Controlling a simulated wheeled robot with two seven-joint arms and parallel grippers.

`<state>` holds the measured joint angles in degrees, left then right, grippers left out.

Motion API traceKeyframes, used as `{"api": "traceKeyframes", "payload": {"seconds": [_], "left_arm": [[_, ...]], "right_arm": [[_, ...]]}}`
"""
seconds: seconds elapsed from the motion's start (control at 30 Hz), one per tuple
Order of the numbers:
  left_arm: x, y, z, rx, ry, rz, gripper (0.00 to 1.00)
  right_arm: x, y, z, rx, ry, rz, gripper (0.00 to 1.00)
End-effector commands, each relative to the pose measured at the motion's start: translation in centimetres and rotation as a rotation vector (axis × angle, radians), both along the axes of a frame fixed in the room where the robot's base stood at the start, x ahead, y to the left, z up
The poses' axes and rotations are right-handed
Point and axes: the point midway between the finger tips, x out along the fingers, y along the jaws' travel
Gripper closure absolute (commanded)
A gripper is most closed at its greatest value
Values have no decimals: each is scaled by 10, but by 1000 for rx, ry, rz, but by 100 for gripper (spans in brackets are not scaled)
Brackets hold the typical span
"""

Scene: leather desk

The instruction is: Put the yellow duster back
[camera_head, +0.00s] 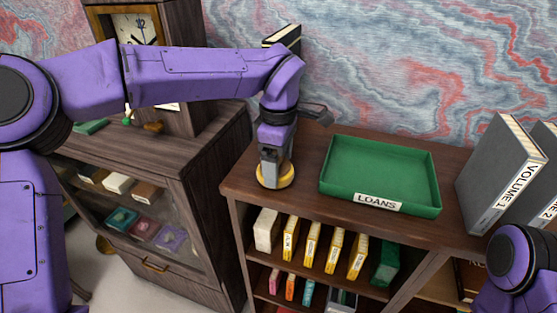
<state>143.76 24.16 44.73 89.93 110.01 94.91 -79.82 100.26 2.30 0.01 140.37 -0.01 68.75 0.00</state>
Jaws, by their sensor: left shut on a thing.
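The yellow duster (287,178) shows as a round yellow rim at the left end of the wooden shelf top, left of the green tray. My left arm reaches across from the left, and my left gripper (270,172) points down, shut on the duster. The gripper hides much of the duster. I cannot tell whether the duster touches the shelf top or is just above it. Only part of my right arm shows at the lower right; its gripper is out of view.
A green tray (375,163) labelled LOANS stands on the shelf top (320,215). Grey volumes (500,172) stand at the right. A clock (135,30) and a glass-fronted cabinet (190,165) are at the left. A dark book (284,36) stands behind my left arm.

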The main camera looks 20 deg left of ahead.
Motion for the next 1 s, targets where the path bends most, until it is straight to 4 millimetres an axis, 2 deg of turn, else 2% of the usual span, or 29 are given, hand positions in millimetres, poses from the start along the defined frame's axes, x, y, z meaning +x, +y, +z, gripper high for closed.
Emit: {"api": "traceKeyframes", "payload": {"seconds": [0.03, 0.07, 0.1, 0.33, 0.43, 0.8, 1.0], "left_arm": [[0, 0, 0, 0, 0, 0, 37], [0, 0, -1, 0, 0, 0, 10], [0, 0, -1, 0, 0, 0, 0], [0, 0, 1, 0, -1, 0, 0], [1, 0, 10, 0, -3, 2, 0], [1, 0, 99, 0, -3, 2, 0], [0, 0, 120, 0, -1, 1, 0]], "right_arm": [[0, 0, 0, 0, 0, 0, 57], [0, 0, 0, 0, 0, 0, 57], [0, 0, 0, 0, 0, 0, 57], [0, 0, 0, 0, 0, 0, 57], [0, 0, 0, 0, 0, 0, 57], [0, 0, 5, 0, 0, 0, 57], [0, 0, 8, 0, 0, 0, 57]]}}
